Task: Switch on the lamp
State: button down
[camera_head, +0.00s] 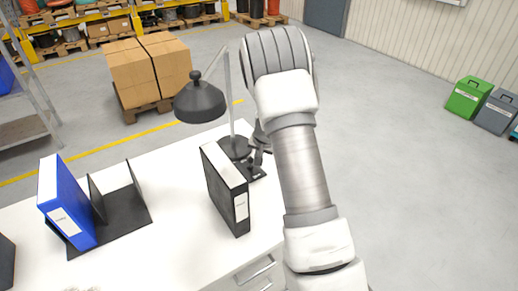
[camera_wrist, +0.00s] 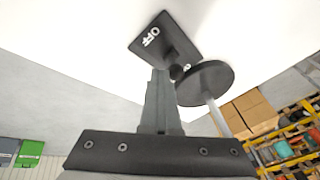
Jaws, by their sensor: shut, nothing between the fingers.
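The black desk lamp (camera_head: 200,101) stands at the desk's back edge, its shade hanging from a thin grey pole over a round base. The lamp base (camera_wrist: 205,82) and pole also show in the wrist view. A dark switch plate (camera_wrist: 139,46) marked OFF lies beside the base, with a dark lever on it; a second label is mostly hidden. The plate partly shows in the head view (camera_head: 257,174). My gripper (camera_wrist: 160,75) is shut and empty, its fingertips close to the lever; I cannot tell if they touch. In the head view, my gripper (camera_head: 261,150) is partly hidden by my arm.
A blue binder (camera_head: 67,201) and a black bookend (camera_head: 120,215) stand at the left of the white desk (camera_head: 175,250). Boxes on a pallet (camera_head: 148,66) are on the floor behind.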

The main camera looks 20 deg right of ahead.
jog(key=p, duration=0.1)
jog(key=g+p, duration=0.1)
jog(key=p, duration=0.1)
jog(key=shift+w+a+r, duration=0.15)
jog(key=shift+w+r, duration=0.2)
jog(key=shift+r, duration=0.05)
jog(key=w+g+p, duration=0.1)
jog(key=p, duration=0.1)
jog(key=shift+p, duration=0.35)
jog(key=shift+f, duration=0.2)
jog(key=shift+s, duration=0.1)
jog(key=shift+r, duration=0.15)
jog(key=shift+r, duration=0.7)
